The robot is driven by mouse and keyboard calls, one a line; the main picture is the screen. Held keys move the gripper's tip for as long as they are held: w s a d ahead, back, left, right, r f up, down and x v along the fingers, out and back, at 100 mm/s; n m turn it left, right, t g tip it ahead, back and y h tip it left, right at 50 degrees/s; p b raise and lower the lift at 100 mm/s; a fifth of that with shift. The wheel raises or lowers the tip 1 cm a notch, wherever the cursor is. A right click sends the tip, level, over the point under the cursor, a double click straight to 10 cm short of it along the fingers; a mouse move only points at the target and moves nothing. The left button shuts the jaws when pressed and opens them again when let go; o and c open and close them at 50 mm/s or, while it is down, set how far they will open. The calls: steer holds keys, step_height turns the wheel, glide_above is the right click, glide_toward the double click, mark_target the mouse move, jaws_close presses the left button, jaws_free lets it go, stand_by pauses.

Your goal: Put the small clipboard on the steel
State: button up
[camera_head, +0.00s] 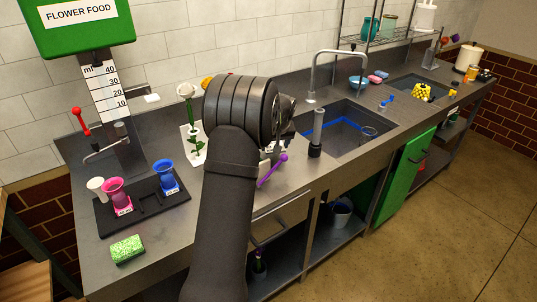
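My dark arm rises through the middle of the view and hides much of the counter behind it. My gripper (286,110) is mostly hidden behind the arm's rounded wrist, so its fingers and anything between them cannot be made out. The grey steel counter (165,238) runs from the left front to the far right. I cannot clearly identify the small clipboard. A white panel (187,153) stands or lies behind a white rose (187,91) left of my wrist; I cannot tell what it is. Small pale shapes show just right of the wrist, partly covered.
A black tray (146,208) holds pink and blue cups at the left, with a green sponge (127,249) in front. A purple object (273,170) lies right of my arm. A sink (345,127) with a tall faucet (313,70) is beyond. A green door (404,174) hangs open.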

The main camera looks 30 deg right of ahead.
mark_target(275, 160)
steer(key=shift+f, duration=2.05)
steer(key=shift+f, duration=0.15)
steer(key=o, duration=1)
steer(key=shift+c, duration=0.2)
steer(key=v, duration=1.2)
